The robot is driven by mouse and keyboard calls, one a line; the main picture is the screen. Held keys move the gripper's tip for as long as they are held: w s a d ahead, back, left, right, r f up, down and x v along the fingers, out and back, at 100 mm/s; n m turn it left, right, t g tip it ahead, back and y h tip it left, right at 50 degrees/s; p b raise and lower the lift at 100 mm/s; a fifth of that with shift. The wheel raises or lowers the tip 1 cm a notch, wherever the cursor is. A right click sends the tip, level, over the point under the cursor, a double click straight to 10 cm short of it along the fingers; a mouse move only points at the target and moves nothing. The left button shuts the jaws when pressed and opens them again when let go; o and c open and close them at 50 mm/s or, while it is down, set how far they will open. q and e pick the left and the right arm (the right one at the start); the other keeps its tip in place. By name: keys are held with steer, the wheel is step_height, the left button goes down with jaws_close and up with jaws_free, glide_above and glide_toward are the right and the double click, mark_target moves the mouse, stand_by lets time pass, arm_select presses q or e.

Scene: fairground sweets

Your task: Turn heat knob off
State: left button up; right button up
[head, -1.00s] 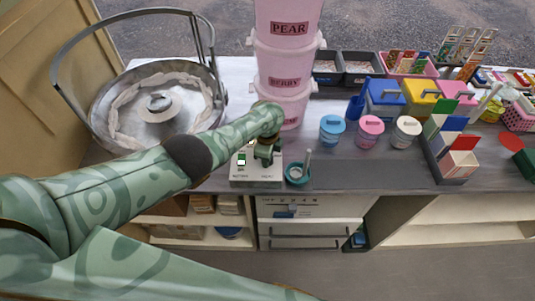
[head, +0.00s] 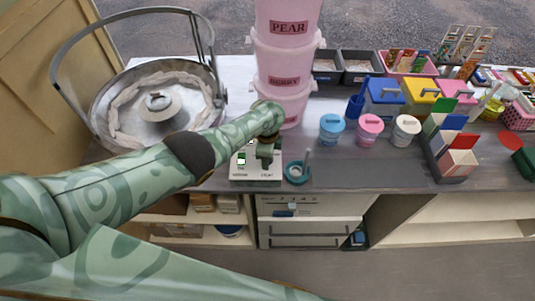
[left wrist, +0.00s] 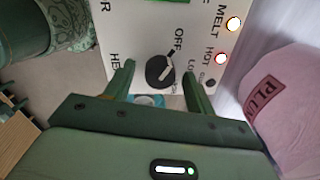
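My left gripper (left wrist: 158,68) is open, one finger on each side of the knob, with gaps visible. Lamps by MELT (left wrist: 233,23) and HOT (left wrist: 221,58) look lit. In the head view the white control box (head: 242,172) stands at the counter's front edge, my left gripper (head: 265,151) over it, hiding the knob. My right gripper is not in view.
The metal candyfloss bowl (head: 105,120) stands left of the box. Pink stacked tubs (head: 284,60) rise just behind it. A teal cup (head: 297,173) with a stick is close on the right. Blue, pink and white jars (head: 370,130) stand further right.

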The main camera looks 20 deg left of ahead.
arm_select(q)
step_height(320, 180, up, 16)
steer(key=p, duration=1.1)
steer(key=shift+s+r, duration=0.15)
steer(key=shift+s, duration=0.25)
